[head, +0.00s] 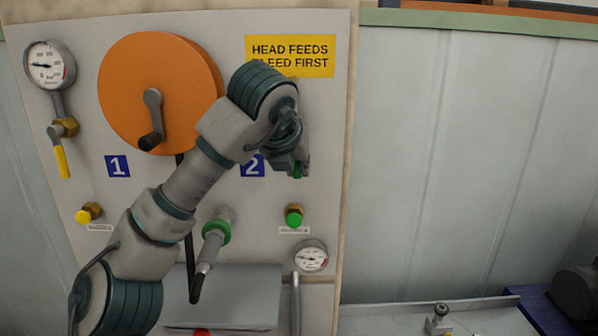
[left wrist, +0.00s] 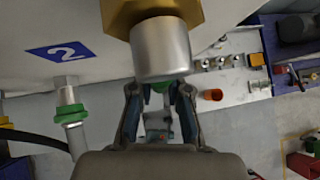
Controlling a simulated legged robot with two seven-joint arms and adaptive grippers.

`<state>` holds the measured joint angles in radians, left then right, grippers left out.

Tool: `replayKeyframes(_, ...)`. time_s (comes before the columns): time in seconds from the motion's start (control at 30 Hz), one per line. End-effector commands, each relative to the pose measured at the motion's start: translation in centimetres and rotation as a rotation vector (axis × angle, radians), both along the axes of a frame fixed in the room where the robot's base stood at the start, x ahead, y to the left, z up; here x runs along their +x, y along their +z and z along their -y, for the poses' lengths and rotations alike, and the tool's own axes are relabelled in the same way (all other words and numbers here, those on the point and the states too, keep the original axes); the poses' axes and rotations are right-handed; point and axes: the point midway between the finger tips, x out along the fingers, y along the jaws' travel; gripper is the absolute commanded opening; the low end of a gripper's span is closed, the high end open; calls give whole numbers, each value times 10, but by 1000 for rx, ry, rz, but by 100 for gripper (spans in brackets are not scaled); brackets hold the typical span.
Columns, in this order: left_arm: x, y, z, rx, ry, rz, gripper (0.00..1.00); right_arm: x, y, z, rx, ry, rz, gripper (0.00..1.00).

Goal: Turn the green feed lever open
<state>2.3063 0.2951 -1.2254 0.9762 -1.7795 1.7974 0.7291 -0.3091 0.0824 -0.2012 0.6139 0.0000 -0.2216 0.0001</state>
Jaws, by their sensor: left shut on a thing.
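The green feed lever (head: 298,172) shows only as a small green piece at my left gripper (head: 300,160), below the number 2 plate's level on the panel's right side. In the left wrist view a bit of green (left wrist: 158,87) lies between the two fingers of my left gripper (left wrist: 160,95), under a brass nut and silver cylinder (left wrist: 160,50). The gripper is shut on the lever. My arm and gripper hide the valve body and most of the lever in the head view, so its exact angle cannot be told. My right gripper is not in view.
The panel carries an orange disc with a crank (head: 125,75), a yellow lever (head: 62,160), two gauges, a green-ringed fitting (head: 216,231) and a green button (head: 293,219). A number 2 plate (left wrist: 60,51) is close by. A bench with fittings (head: 480,318) stands lower right.

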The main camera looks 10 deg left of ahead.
Motion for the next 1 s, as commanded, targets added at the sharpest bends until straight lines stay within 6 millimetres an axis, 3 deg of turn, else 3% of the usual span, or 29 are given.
replayKeyframes(0.03,-1,10,-4,8,5,25,0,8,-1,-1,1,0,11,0)
replayKeyframes(0.2,-2,11,-6,52,5,15,0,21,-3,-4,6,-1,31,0)
replayKeyframes(0.7,-2,12,-8,72,6,10,0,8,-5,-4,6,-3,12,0)
replayKeyframes(0.73,-2,12,-8,72,6,10,18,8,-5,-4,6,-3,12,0)
replayKeyframes(0.83,-2,11,-8,72,5,7,42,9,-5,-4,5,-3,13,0)
replayKeyframes(1.0,-2,8,-7,76,4,2,42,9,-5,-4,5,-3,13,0)
